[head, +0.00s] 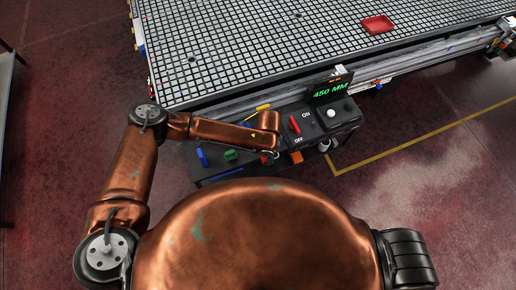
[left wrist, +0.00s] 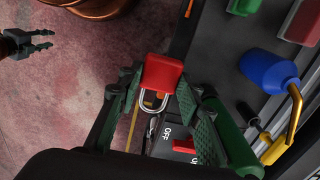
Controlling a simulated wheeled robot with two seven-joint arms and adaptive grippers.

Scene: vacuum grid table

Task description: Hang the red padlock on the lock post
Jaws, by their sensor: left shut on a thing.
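In the left wrist view the red padlock (left wrist: 162,73) has its body between the green fingers of my left gripper (left wrist: 158,82). The gripper is shut on it, and the silver shackle points down in the picture. In the head view my left gripper (head: 268,156) is low at the front of the black control panel (head: 315,135); the padlock cannot be made out there. A thin grey metal part shows just below the shackle in the wrist view; I cannot tell whether it is the lock post. My right gripper (left wrist: 30,43) is open and empty at the wrist view's left edge.
The panel has a red lever (head: 294,125) between ON and OFF, a white knob (head: 331,112) and a 450 MM display (head: 330,91). A blue part (head: 202,157) and a green block (head: 231,155) stand left. A red tray (head: 378,25) lies on the grid table (head: 240,50).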

